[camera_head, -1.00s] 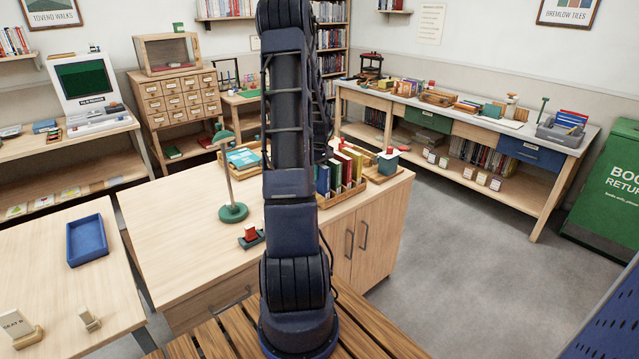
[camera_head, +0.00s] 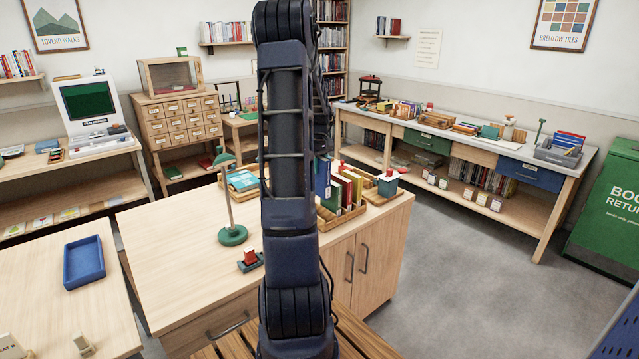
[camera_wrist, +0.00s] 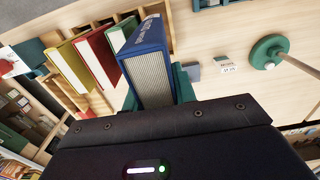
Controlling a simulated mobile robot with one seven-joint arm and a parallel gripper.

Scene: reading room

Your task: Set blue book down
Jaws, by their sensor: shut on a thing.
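The blue book (camera_wrist: 146,50) fills the upper middle of the wrist view, with its cover and pale page edges showing. My gripper (camera_wrist: 157,90) is shut on it, with teal fingers at either side of its near end. In the head view the blue book (camera_head: 322,180) stands upright at the left end of the wooden book rack (camera_head: 338,216), partly behind my arm. It rises above the other books. Whether its lower end touches the rack is hidden. My gripper is hidden behind the arm in the head view.
Yellow, red and green books (camera_head: 347,186) stand in the rack right of the blue book. A green lamp (camera_head: 232,235) and a small red-topped block (camera_head: 250,260) stand left on the counter. A teal box (camera_head: 388,184) sits on a tray to the right.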

